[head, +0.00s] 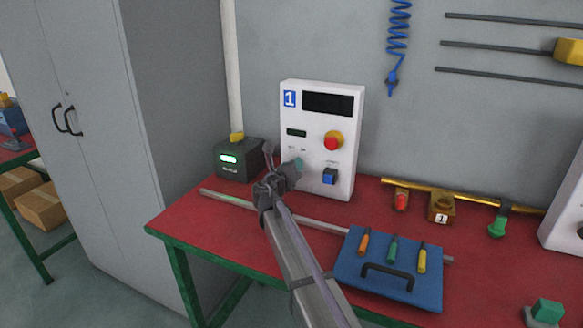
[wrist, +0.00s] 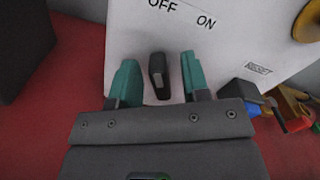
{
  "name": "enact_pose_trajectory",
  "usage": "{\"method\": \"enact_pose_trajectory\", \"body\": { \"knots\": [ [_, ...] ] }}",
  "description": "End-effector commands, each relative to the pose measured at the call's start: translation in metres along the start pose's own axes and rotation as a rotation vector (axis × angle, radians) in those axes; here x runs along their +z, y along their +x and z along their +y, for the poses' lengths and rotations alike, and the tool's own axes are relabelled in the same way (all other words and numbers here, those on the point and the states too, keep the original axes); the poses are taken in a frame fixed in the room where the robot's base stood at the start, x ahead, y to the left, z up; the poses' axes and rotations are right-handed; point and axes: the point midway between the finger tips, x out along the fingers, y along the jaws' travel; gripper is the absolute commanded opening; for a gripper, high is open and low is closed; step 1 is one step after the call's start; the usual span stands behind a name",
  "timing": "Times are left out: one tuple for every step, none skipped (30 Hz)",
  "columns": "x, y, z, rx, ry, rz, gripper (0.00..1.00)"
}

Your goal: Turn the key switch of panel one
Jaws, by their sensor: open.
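Panel one (head: 318,115) is a white box with a blue "1" label, standing upright at the back of the red table. Its key switch (wrist: 158,75) is a dark upright key below the OFF and ON marks in the wrist view. My gripper (wrist: 158,82) is open, with one teal finger on each side of the key. No clear contact between fingers and key shows. In the head view, my gripper (head: 285,166) is in front of the panel's lower left and hides the key switch.
The panel also carries a red emergency button (head: 333,141) and a blue button (head: 330,176). A dark box (head: 236,160) with a lit display stands left of it. A blue tray (head: 350,272) with screwdrivers lies right of my arm. A brass pipe (head: 470,196) with valves runs behind.

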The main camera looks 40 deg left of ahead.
Motion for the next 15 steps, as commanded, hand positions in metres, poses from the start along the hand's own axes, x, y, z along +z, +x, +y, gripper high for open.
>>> {"method": "enact_pose_trajectory", "body": {
  "knots": [
    [0.0, 0.0, 0.0, 0.0, 0.0, 0.0, 0.43],
    [0.0, 0.0, 0.0, 0.0, 0.0, 0.0, 0.43],
    [0.0, -0.001, 0.0, 0.0, 0.001, 0.0, 0.43],
    [0.0, -0.002, 0.0, 0.0, 0.001, 0.0, 0.43],
    [0.0, -0.004, 0.0, 0.0, 0.001, 0.0, 0.43],
    [-0.001, -0.008, 0.0, 0.001, 0.001, 0.0, 0.43],
    [-0.001, -0.012, -0.001, 0.001, 0.001, 0.0, 0.43],
    [-0.001, -0.018, -0.001, 0.001, 0.001, 0.0, 0.43],
    [-0.001, -0.027, -0.001, 0.002, 0.001, -0.001, 0.43],
    [-0.001, -0.034, -0.001, 0.002, 0.001, -0.001, 0.43],
    [-0.001, -0.042, -0.001, 0.002, 0.001, -0.001, 0.43],
    [-0.001, -0.053, -0.002, 0.002, 0.001, -0.001, 0.43],
    [-0.001, -0.061, -0.002, 0.002, 0.0, -0.001, 0.43],
    [-0.001, -0.069, -0.001, 0.003, 0.0, -0.001, 0.43],
    [-0.001, -0.078, -0.002, 0.002, 0.0, -0.001, 0.43]
  ]
}}
